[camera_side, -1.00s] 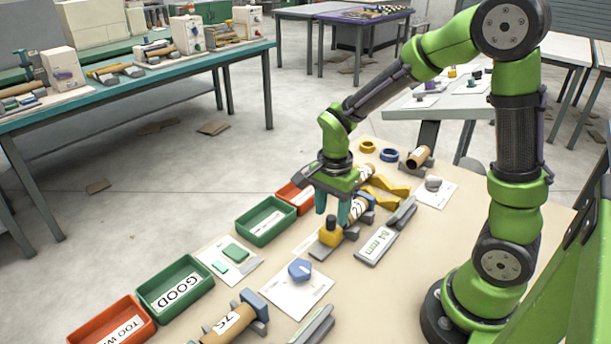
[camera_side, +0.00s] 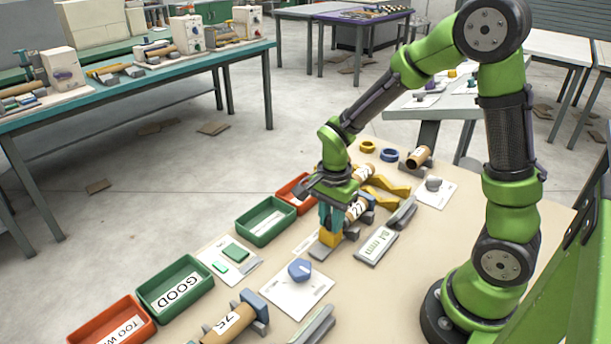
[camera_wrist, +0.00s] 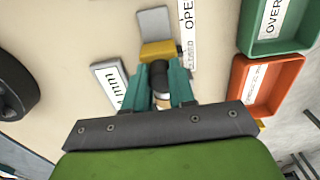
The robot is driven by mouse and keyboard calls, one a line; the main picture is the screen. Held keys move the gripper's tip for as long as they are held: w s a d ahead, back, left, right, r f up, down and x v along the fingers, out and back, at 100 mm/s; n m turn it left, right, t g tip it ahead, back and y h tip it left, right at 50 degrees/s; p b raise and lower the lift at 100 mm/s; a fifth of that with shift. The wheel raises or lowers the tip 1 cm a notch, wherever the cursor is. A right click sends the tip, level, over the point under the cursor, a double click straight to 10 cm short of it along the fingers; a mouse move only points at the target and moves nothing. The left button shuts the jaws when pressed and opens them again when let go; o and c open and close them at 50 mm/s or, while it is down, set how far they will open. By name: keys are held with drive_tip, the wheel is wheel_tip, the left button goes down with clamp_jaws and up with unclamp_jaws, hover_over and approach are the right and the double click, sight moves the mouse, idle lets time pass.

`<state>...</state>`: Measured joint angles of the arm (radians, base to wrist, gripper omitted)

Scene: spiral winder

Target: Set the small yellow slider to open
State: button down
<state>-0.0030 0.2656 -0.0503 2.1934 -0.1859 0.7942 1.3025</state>
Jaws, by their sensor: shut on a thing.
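The small yellow slider (camera_side: 330,239) sits on a grey base (camera_side: 319,253) on the bench. My gripper (camera_side: 332,224) points down over it, with its teal fingers shut on the slider's upper part, which they hide. In the wrist view the slider (camera_wrist: 156,51) shows just beyond the fingertips (camera_wrist: 159,66), with bare grey base (camera_wrist: 153,20) on its far side. A white label strip (camera_wrist: 187,22) beginning "OPE" runs alongside.
A tube marked 77 (camera_side: 357,209) lies in a holder close behind the fingers. A blue knob on a white plate (camera_side: 299,270) is in front. Green (camera_side: 264,236) and red (camera_side: 290,190) trays stand left.

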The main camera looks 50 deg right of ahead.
drive_tip(key=shift+a, duration=2.15)
drive_tip(key=c, duration=0.9)
unclamp_jaws()
drive_tip(key=shift+c, duration=0.2)
drive_tip(key=shift+d, duration=0.1)
drive_tip(key=shift+r, duration=0.25)
wheel_tip(320, 180, up, 16)
drive_tip(key=shift+r, duration=0.25)
